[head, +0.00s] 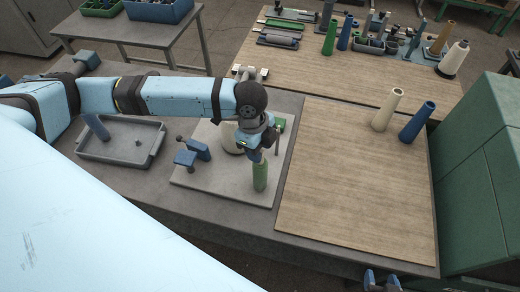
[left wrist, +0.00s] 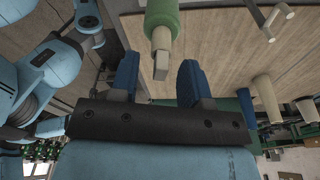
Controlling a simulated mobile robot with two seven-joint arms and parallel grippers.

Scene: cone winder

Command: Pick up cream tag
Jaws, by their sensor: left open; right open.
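I cannot clearly pick out a cream tag. In the left wrist view a small pale beige block (left wrist: 161,65) shows between my left gripper's (left wrist: 157,60) open blue fingers, at the end of a green cylinder (left wrist: 162,22); it may be the tag. In the head view my left gripper (head: 257,144) points down just above the upright green cylinder (head: 260,176), on a pale plate (head: 225,187). A cream rounded object (head: 232,146) is partly hidden behind the gripper. My right gripper (head: 381,283) is open and empty at the bottom edge.
A blue two-part fixture (head: 190,158) stands on the plate, left of the gripper. A grey tray (head: 120,153) lies further left. A cream cone (head: 386,112) and a blue cone (head: 416,124) stand on the right wooden board (head: 350,195), otherwise clear. A green cabinet (head: 480,180) bounds the right.

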